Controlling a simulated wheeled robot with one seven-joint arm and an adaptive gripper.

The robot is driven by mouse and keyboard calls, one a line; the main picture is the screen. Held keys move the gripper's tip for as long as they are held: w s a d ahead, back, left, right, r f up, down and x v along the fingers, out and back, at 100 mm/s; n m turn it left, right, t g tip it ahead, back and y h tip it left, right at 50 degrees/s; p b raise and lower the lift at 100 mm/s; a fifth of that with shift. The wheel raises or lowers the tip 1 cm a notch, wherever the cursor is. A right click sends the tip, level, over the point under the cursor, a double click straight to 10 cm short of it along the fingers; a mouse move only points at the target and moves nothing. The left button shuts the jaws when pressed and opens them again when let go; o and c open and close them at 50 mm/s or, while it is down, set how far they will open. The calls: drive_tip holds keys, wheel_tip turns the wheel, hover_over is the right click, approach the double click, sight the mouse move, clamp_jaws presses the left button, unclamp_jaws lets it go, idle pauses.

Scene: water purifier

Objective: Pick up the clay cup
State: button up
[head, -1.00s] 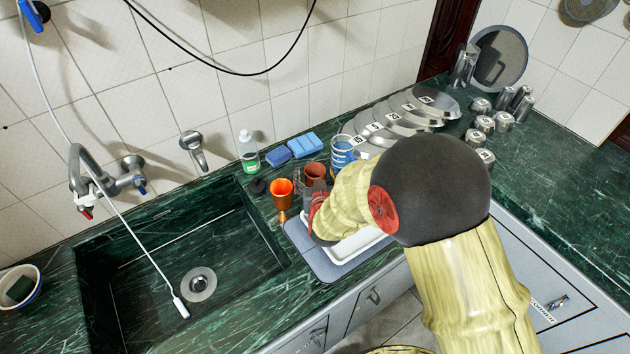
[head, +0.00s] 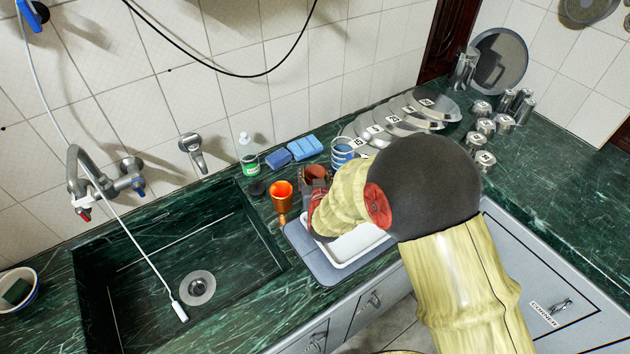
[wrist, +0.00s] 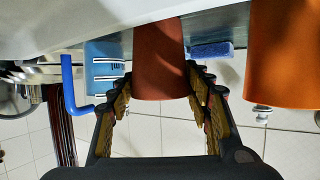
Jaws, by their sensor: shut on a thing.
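The brown clay cup (head: 315,171) stands among the cups at the back of the counter, right of the sink. My gripper (head: 314,186) is at the cup in the head view, and my arm partly hides its lower part. In the wrist view, which looks upside down, the clay cup (wrist: 160,55) is between the two fingers of my gripper (wrist: 160,82). One finger is on each side, shut on the cup. I cannot tell whether its base is clear of the counter.
An orange goblet (head: 281,190) stands close left of the clay cup. A blue-and-white striped mug (head: 342,150) is close right. Blue sponges (head: 305,147) and a soap bottle (head: 248,155) are behind. A white tray (head: 362,244) lies in front on a grey mat (head: 305,256). The sink (head: 215,240) is left.

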drive_tip(key=c, duration=0.5)
drive_tip(key=shift+r, duration=0.1)
